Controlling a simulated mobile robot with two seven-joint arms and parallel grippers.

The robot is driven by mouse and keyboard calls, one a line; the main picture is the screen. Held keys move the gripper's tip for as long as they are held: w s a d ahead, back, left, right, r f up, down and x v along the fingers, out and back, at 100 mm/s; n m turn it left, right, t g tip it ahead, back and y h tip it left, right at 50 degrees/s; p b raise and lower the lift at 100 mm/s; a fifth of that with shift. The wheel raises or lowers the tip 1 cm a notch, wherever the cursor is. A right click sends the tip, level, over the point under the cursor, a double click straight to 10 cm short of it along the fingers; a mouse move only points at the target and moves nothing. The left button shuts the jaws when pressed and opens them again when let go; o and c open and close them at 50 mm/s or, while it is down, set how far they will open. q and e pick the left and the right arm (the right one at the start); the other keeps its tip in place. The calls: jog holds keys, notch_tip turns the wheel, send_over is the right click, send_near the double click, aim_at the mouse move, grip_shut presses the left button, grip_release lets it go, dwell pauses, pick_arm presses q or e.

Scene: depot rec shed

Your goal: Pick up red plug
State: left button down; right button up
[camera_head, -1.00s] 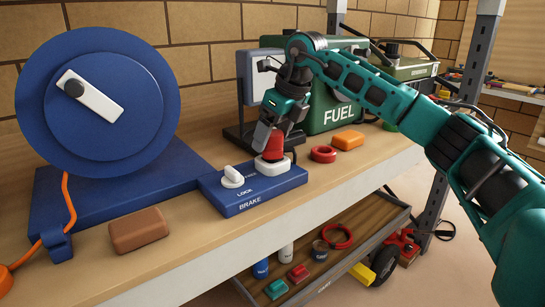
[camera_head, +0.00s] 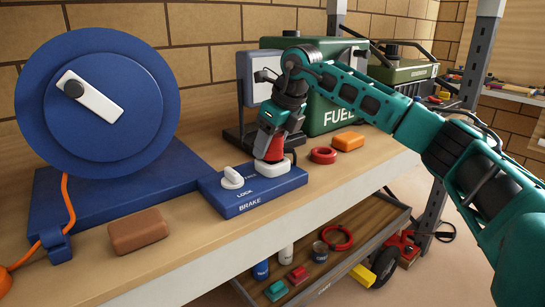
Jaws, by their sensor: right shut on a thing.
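The red plug (camera_head: 275,154) stands at the white socket (camera_head: 271,168) on the right end of the blue brake box (camera_head: 253,191). My right gripper (camera_head: 266,145) reaches down from above and is shut on the red plug. Its fingers hide part of the plug's left side and top. I cannot tell whether the plug's lower end is still seated in the socket. My left gripper is not in view.
A white lock knob (camera_head: 232,178) stands on the same box. A blue reel (camera_head: 97,95) and brown block (camera_head: 138,231) are on the left. The green fuel can (camera_head: 330,112) stands behind.

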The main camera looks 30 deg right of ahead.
jog(key=shift+r, duration=0.1)
jog(key=shift+c, duration=0.2)
